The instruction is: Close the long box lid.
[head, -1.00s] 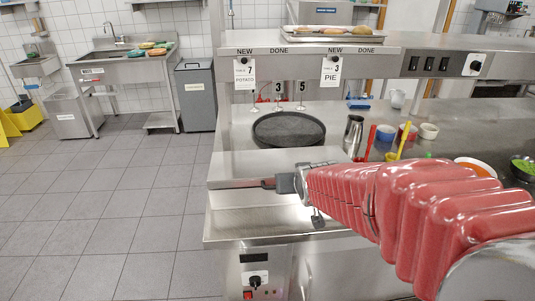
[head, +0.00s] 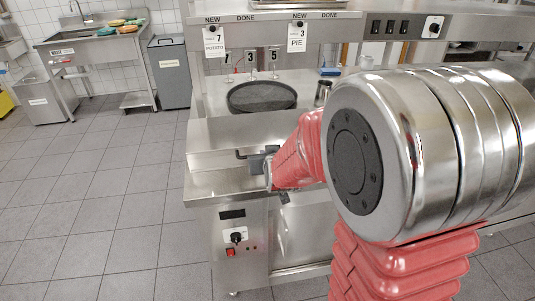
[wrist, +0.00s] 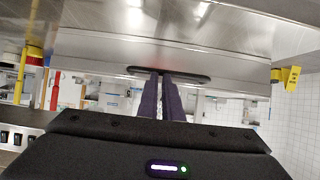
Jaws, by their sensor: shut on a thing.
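The long box is the steel unit at the front end of the counter. Its lid (head: 225,128) is a long, plain steel panel with a dark bar handle (head: 241,154) at its front edge. My gripper (head: 258,155) is at this handle, and my red-sleeved arm hides the lid's right part. In the wrist view, the two dark fingers (wrist: 167,95) are close together at the dark handle (wrist: 190,75), against the steel lid (wrist: 95,63). The jaws are shut on the handle. How far the lid stands open is hard to tell.
A round black pan (head: 262,95) stands behind the lid. A metal cup (head: 322,93) is beside it. The control panel with a black knob (head: 236,237) is below the box. Tiled floor (head: 90,215) is clear to the left. A shelf (head: 270,27) hangs above the counter.

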